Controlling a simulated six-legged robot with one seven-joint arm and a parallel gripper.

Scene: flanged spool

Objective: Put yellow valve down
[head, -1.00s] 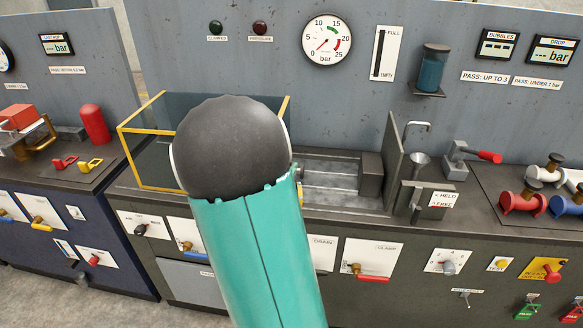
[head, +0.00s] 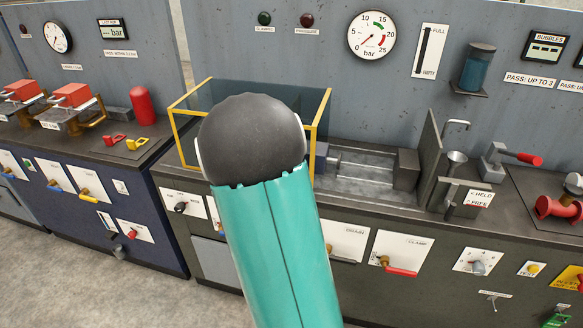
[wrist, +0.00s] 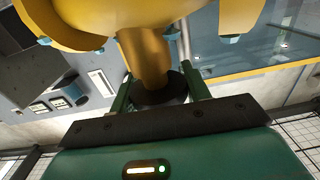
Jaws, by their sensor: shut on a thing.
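The yellow valve (wrist: 148,55) fills the top of the wrist view, with wide flanged ends and a narrower stem running down to a dark round disc. My gripper (wrist: 160,82) is shut on it, with a green finger on each side of the stem. The far ends of the valve are cut off by the picture's edge. In the head view my own arm hides the gripper and the valve.
A yellow-edged clear tank (head: 319,120) stands on the middle bench behind my arm. The left bench (head: 75,147) carries red blocks, a red cylinder (head: 143,106) and small red and yellow pieces (head: 136,143). A red valve (head: 556,208) stands at the right.

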